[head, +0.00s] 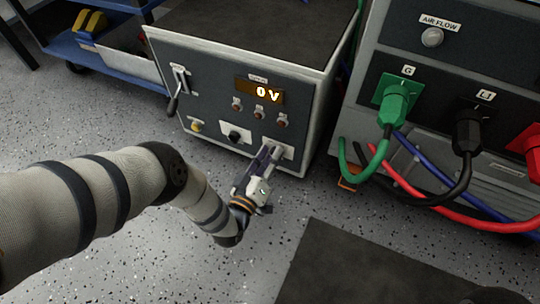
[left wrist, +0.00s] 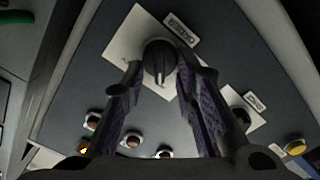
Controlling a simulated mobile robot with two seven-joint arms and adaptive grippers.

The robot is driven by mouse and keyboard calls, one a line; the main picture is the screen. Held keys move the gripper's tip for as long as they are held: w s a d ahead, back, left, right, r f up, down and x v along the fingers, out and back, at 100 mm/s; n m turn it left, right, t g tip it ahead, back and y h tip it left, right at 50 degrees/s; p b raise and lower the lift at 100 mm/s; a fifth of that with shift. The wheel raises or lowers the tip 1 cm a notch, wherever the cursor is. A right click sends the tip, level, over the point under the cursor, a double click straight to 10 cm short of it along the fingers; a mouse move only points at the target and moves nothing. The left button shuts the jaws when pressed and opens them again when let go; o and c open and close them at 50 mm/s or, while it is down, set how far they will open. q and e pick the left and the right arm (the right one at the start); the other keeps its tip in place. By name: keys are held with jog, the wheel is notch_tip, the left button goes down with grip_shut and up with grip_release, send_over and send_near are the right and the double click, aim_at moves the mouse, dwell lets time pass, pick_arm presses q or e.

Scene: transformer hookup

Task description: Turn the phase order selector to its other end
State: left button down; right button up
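The phase order selector appears to be the black round knob (left wrist: 158,62) with a pale pointer line, on a white plate at the lower right of the grey panel. Its label is upside down and hard to read in the left wrist view. My left gripper (left wrist: 168,76) is open, with one finger on each side of the knob; I cannot tell whether either finger touches it. In the head view the left gripper (head: 270,152) reaches the panel's lower right and largely hides the knob.
The supply cabinet (head: 215,75) also carries a lever (head: 174,95), a display (head: 262,91) reading 0 V, a second black knob (head: 234,134) and a yellow button (head: 197,126). At right, green, black and red cables hang from a transformer (head: 400,60). A dark mat (head: 370,265) lies on the floor.

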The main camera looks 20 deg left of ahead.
dwell(0.3)
pick_arm(q)
jog(key=shift+d+m+p, duration=0.25)
jog(key=shift+m+p, duration=0.05)
jog(key=shift+m, duration=2.35)
jog(key=shift+d+m+p, duration=0.25)
jog(key=shift+m+p, duration=0.1)
jog(key=shift+m, duration=2.35)
jog(key=shift+d+m+p, duration=0.25)
jog(key=shift+m+p, duration=0.05)
jog(key=shift+m, duration=2.35)
jog(key=shift+s, duration=0.1)
jog(key=c, duration=1.4)
grip_release()
